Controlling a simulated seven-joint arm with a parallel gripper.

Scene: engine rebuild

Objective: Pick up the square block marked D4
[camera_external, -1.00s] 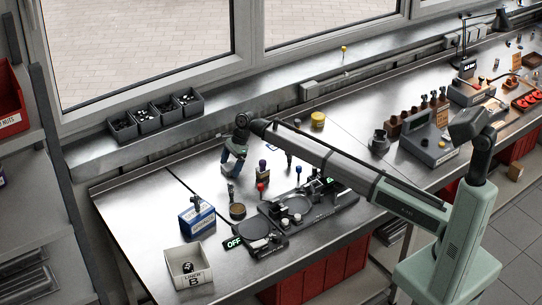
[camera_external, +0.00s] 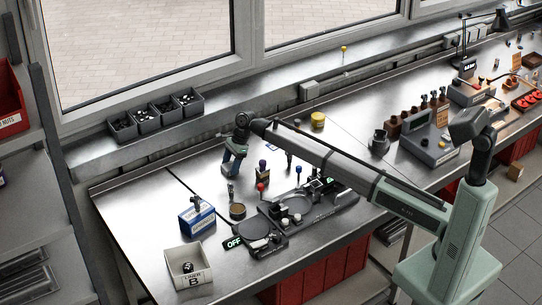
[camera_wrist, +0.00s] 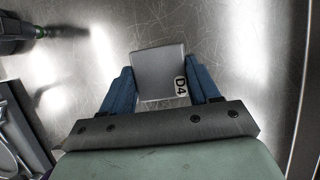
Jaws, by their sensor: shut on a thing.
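The square block marked D4 (camera_wrist: 158,70) is a grey metal block with a white label on its near right corner in the wrist view. My gripper (camera_wrist: 160,88) is shut on it, with one blue finger on each side. In the external view my gripper (camera_external: 231,170) points down over the bare steel bench at the left-centre. The block is too small or hidden to make out there. I cannot tell whether the block touches the bench or hangs just above it.
A plate fixture (camera_external: 318,208) stands to the right of my gripper, with several small upright tools beside it. A blue box (camera_external: 197,222) and a white bin (camera_external: 172,262) stand at the front left. The bench left of my gripper (camera_external: 130,200) is clear.

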